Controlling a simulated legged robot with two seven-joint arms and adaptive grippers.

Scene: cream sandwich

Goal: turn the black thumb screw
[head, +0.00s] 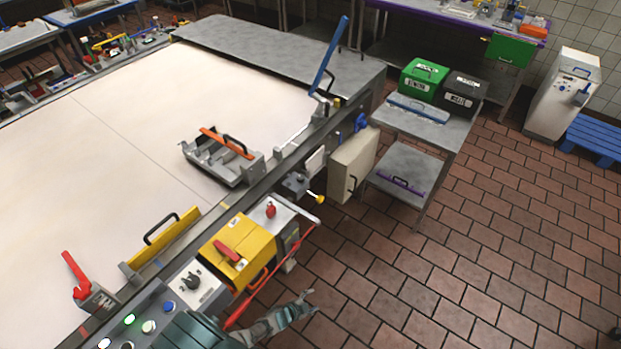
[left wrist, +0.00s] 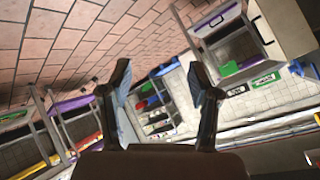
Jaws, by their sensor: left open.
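A black lobed knob (head: 190,281) sits on a pale plate beside the yellow box. A small grey bracket (head: 296,183) with a dark top sticks out from the machine's side rail. I cannot tell which of these dark parts is the black thumb screw. My left gripper (head: 309,303) is over the floor at the bottom middle of the head view, to the right of the yellow box and apart from both parts. In the left wrist view, my left gripper (left wrist: 163,78) has its two fingers spread with nothing between them. My right gripper is not in view.
The yellow box (head: 236,250) with a red handle and a long red lever (head: 248,300) stand close left of my gripper. A yellow-tipped lever (head: 317,198) juts out above. A blue lever (head: 330,55) rises farther back. The brick floor (head: 450,260) at right is clear.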

